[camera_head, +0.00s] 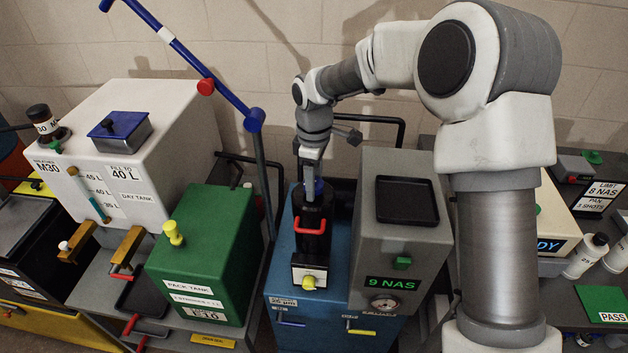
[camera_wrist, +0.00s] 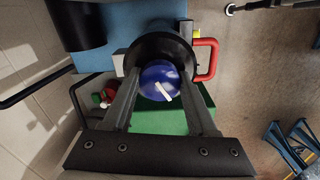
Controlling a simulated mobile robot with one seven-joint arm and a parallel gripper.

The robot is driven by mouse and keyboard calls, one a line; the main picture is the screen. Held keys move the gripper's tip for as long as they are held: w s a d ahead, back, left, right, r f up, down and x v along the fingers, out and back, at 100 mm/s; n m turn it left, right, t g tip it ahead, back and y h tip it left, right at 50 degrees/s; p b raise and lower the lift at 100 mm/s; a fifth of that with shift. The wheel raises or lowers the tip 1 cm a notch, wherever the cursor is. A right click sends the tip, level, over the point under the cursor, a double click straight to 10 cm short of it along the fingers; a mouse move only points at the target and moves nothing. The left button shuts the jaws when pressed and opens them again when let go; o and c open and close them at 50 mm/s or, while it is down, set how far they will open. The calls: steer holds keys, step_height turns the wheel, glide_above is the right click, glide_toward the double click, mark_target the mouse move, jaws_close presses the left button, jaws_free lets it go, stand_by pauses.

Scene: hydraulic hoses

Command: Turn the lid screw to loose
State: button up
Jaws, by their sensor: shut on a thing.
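The lid screw is a round blue knob (camera_wrist: 158,78) with a white mark on its top. It sits on the black cylindrical housing (camera_head: 312,243), which stands on the blue unit. My gripper (camera_head: 313,183) reaches straight down over the housing. In the wrist view my gripper (camera_wrist: 161,84) has one finger on each side of the knob and is shut on it. The white mark runs slantwise, from upper left to lower right. In the head view my fingers mostly hide the knob. A red handle (camera_wrist: 206,60) sticks out from the housing's side.
A grey unit (camera_head: 398,250) with a black tray on top and a "9 NAS" display stands close right of the housing. A green pack tank (camera_head: 205,240) stands to the left. A blue pole (camera_head: 180,52) slants up behind. A black rail (camera_head: 385,121) runs at the back.

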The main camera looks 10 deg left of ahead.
stand_by(0.3)
steer(key=o, duration=1.4)
steer(key=shift+c, duration=0.2)
step_height(320, 180, up, 18)
steer(key=shift+f, duration=0.25)
